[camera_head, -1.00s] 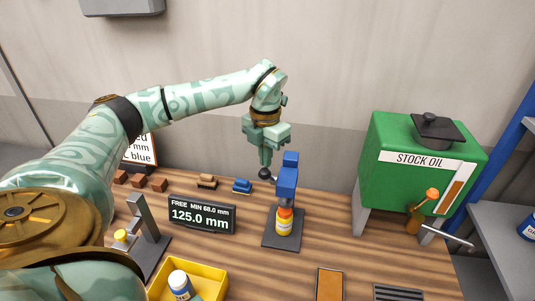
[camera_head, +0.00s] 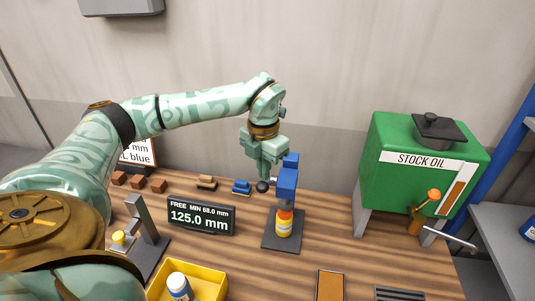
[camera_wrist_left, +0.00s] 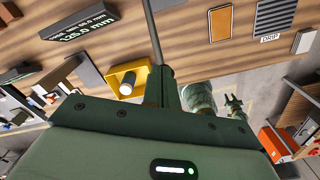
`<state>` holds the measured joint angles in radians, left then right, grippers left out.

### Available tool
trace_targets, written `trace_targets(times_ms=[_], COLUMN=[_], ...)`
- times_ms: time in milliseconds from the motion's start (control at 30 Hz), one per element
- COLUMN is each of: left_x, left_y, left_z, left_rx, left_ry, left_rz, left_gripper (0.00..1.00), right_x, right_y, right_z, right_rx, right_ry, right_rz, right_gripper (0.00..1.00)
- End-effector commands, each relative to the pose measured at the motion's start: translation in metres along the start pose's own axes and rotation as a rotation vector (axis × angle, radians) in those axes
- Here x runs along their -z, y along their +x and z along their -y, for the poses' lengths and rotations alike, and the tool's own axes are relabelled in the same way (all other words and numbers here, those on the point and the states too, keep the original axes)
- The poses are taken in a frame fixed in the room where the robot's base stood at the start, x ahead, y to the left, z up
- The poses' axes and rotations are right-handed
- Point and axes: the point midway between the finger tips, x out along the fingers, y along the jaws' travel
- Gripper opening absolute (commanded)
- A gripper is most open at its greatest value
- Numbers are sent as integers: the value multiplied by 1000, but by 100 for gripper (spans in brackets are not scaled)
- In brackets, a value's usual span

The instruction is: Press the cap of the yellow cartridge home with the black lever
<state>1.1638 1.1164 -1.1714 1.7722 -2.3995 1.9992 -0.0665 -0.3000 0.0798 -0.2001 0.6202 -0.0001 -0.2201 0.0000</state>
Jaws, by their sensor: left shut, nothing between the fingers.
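The black lever (camera_head: 263,186), a dark ball knob on a short arm, sticks out from the left side of the press. My left gripper (camera_head: 263,177) is shut and empty, pointing down with its tips at the knob. Contact is not clear. In the left wrist view the fingers (camera_wrist_left: 150,40) show closed, and the press is not seen.
A display (camera_head: 201,215) reading 125.0 mm stands left of the press. The green stock oil tank (camera_head: 385,140) is at right.

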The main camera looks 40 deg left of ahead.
Motion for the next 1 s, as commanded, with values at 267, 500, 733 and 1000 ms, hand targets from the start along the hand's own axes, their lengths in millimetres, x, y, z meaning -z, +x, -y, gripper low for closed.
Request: trace_targets(times_ms=[267, 500, 733, 1000], left_x=[3, 9, 15, 17], left_y=[5, 14, 24, 27], left_z=[1, 4, 8, 10], left_rx=[-1, -1, -1, -1], left_ry=[0, 0, 0, -1], left_rz=[-1, 0, -1, 0], left_gripper=[0, 0, 0, 0], right_x=[0, -1, -2, -2], right_y=[2, 7, 11, 12], right_z=[0, 0, 1, 1], right_rx=[0, 0, 0, 0], right_ry=[0, 0, 0, 0], right_rz=[0, 0, 1, 1], right_gripper=[36, 36, 36, 36])
